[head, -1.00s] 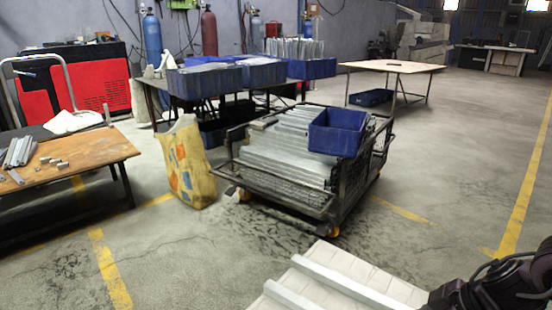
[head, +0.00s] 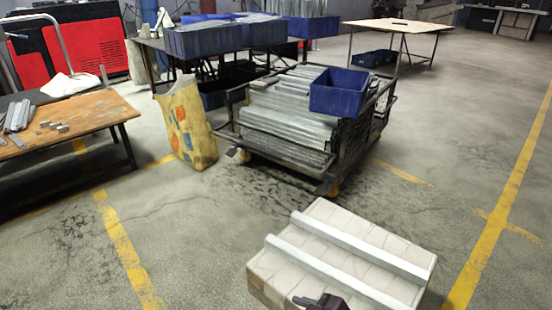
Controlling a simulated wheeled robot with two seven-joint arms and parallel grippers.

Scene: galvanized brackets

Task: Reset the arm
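Two long galvanized brackets lie side by side on a pale block-patterned box in the lower right of the head view: the rear bracket (head: 360,246) and the front bracket (head: 325,274). The box (head: 262,283) stands on the floor side of the view, close to me. A small dark part of my own arm (head: 322,301) shows at the bottom edge, over the front of the box. It seems to belong to my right arm, and its fingers cannot be made out. My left gripper is not in view.
A metal cart (head: 330,172) loaded with galvanized profiles and a blue bin (head: 338,92) stands ahead. A patterned bag (head: 188,122) is left of it. A wooden table (head: 75,112) with metal pieces is at left. Floor between is clear.

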